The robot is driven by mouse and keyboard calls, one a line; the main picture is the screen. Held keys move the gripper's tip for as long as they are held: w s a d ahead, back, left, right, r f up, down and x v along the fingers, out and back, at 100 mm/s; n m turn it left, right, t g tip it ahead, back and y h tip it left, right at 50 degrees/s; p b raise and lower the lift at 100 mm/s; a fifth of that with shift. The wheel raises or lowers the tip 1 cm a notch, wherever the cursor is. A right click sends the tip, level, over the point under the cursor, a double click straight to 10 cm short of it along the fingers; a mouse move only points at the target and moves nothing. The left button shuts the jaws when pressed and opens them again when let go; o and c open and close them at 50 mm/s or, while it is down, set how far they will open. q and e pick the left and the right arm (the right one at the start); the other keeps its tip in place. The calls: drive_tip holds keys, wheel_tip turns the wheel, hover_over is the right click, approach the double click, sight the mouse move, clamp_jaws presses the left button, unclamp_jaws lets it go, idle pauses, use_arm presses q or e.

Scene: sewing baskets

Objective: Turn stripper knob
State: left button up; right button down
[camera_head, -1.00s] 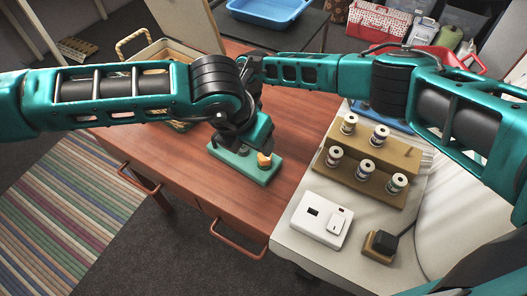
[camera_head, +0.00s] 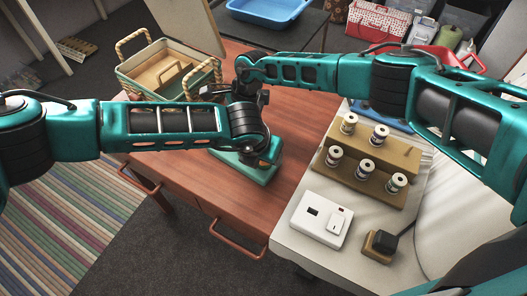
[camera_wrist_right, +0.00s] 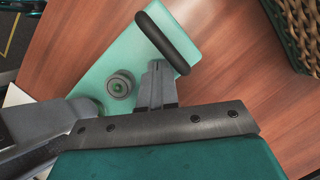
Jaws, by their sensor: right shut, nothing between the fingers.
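The stripper is a pale teal block (camera_head: 255,174) on the red-brown desk, partly covered by my left arm in the head view.
A wicker-handled basket (camera_head: 125,70) stands behind the block at the left. A spool rack (camera_head: 365,185) with several spools, a white switch box (camera_head: 320,220) and a small black-knobbed box (camera_head: 381,244) are on the pale surface at right. The desk's front part is bare.

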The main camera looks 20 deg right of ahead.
use_arm(q)
drive_tip(key=shift+w+d+f, duration=0.1)
drive_tip(key=shift+f, duration=0.3)
drive_tip(key=c, duration=1.1)
